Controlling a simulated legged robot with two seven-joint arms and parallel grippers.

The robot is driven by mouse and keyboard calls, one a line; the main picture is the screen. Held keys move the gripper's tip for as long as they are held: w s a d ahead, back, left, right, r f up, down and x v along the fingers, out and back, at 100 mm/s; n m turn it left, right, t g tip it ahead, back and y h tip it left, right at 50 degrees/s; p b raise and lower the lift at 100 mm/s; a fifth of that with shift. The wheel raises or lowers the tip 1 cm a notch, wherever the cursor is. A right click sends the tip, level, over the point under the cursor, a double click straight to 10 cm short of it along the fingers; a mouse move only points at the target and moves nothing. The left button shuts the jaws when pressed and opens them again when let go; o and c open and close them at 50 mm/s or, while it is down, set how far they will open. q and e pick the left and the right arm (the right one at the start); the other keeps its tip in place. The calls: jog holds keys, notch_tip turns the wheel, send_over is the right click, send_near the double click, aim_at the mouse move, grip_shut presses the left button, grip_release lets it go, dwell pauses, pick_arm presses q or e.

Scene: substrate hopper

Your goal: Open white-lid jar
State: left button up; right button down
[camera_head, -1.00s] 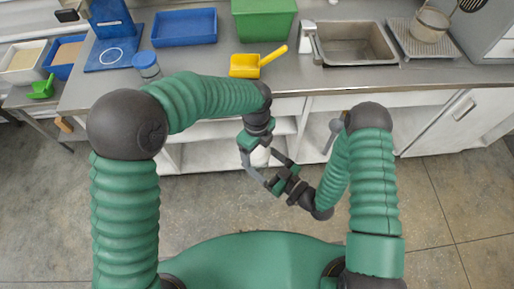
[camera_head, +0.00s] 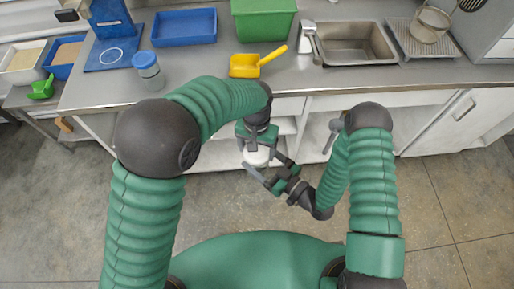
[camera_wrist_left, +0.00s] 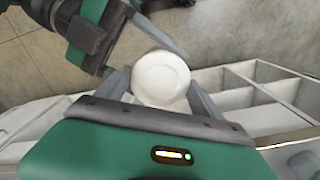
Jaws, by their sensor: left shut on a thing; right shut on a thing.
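The white-lid jar (camera_head: 257,158) is held up in the air in front of the counter, between my two grippers. In the left wrist view its round white lid (camera_wrist_left: 160,76) faces the camera, and most of its body is hidden below. My left gripper (camera_head: 257,150) comes from above, with one finger on each side of the lid; it also shows in the left wrist view (camera_wrist_left: 160,92). My right gripper (camera_head: 268,172) reaches in from the lower right and is shut on the jar's body. Its contact is partly hidden. The lid still sits on the jar.
The counter behind carries a blue-lid jar (camera_head: 147,68), a yellow scoop (camera_head: 246,66), a blue tray (camera_head: 185,26), a green bin (camera_head: 264,20) and a sink (camera_head: 355,42). White shelves (camera_head: 205,158) stand below it. The floor beneath the grippers is clear.

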pick_arm(q)
jog(key=shift+d+r+n, duration=0.1)
jog(key=shift+d+n, duration=0.05)
jog(key=shift+n, duration=0.35)
jog(key=o, duration=1.5)
jog(key=shift+o, duration=0.2)
